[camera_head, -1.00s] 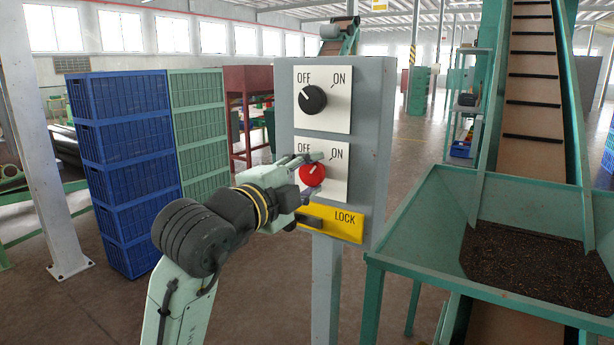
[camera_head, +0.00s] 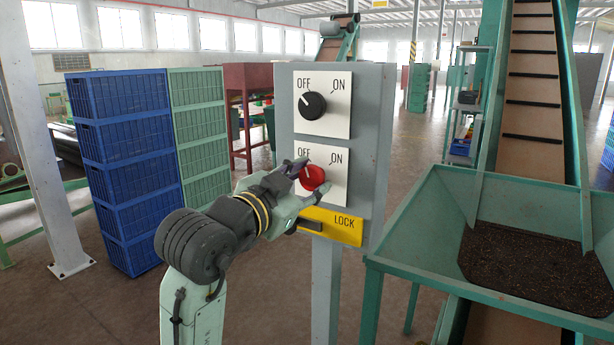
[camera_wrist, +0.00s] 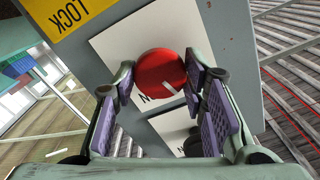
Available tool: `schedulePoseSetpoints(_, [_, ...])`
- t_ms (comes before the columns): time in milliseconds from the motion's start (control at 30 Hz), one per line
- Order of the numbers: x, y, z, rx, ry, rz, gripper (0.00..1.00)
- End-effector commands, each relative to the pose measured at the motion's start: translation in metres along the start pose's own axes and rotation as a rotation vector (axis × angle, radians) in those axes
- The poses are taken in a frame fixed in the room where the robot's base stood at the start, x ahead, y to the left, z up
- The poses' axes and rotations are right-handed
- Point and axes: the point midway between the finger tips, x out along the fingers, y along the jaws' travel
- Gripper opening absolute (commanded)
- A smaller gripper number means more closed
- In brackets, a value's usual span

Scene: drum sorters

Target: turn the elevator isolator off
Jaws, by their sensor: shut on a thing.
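The red round knob (camera_head: 313,177) is on the lower white plate (camera_head: 334,158) of the grey panel. The plate is marked OFF at upper left and ON at upper right. The knob's white pointer line tilts up and left, toward OFF. My gripper (camera_head: 309,177) is shut on the red knob, with fingers on opposite sides. The wrist view shows the red knob (camera_wrist: 161,72) between the purple-padded fingers of my gripper (camera_wrist: 163,82).
A black knob (camera_head: 312,105) above points toward OFF. A yellow LOCK plate (camera_head: 343,226) sits just below the red knob. A green hopper (camera_head: 420,235) stands close on the right; blue crates (camera_head: 120,160) are stacked at left.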

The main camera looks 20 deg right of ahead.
Motion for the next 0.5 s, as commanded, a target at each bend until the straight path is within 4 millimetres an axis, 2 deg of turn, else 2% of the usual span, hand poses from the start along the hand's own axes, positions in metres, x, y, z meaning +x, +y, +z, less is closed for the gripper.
schedulePoseSetpoints(200, [0.0001, -0.0003, -0.0016, -0.192, 0.0, 0.001, 0.11])
schedulePoseSetpoints(500, [0.0001, -0.0002, -0.0012, -0.385, 0.0, 0.001, 0.11])
